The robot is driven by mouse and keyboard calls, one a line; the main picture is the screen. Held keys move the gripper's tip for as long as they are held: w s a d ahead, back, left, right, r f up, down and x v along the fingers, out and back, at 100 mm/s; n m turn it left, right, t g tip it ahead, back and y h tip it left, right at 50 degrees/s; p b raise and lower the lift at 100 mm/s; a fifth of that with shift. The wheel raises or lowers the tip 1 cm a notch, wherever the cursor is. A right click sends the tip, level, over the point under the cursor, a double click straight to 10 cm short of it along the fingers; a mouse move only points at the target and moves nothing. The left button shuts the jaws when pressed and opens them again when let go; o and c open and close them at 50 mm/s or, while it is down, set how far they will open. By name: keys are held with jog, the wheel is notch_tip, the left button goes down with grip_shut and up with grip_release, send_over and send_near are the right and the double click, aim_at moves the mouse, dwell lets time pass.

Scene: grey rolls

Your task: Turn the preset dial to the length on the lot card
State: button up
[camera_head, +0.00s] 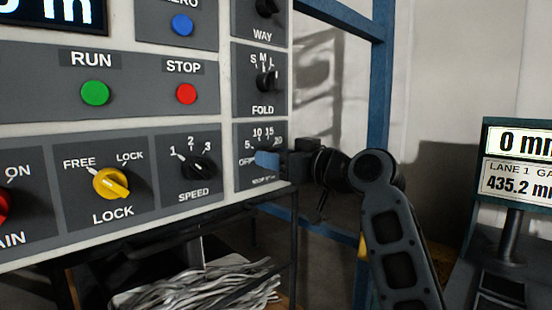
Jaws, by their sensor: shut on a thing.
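The dial panel (246,173) at the lower right of the control face has marks 5, 10, 15, a partly covered 20, and OFF at its left. The label below is too small and covered to read surely. My gripper (267,160), with a blue fingertip, is shut on the dial knob at this panel. The knob and its pointer are hidden behind the gripper, so I cannot tell which mark it points to. No lot card can be made out in this view.
A speed dial (199,167) and a yellow lock knob (111,183) sit left of my gripper. The fold dial (267,82) is just above. Green run (95,92) and red stop (187,93) buttons are higher left. A lane display (520,160) stands right.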

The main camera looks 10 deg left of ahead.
jog(key=shift+c, duration=0.6)
jog(key=shift+m+p, duration=0.3)
jog(key=m+p, duration=0.2)
jog(key=shift+r+m, duration=0.1)
jog(key=shift+m, duration=0.3)
jog(key=m+p, duration=0.4)
jog(key=m, duration=0.1)
jog(key=m+p, duration=0.3)
jog(key=m, duration=0.1)
jog(key=shift+m+p, duration=1.4)
jog(key=shift+m, duration=0.3)
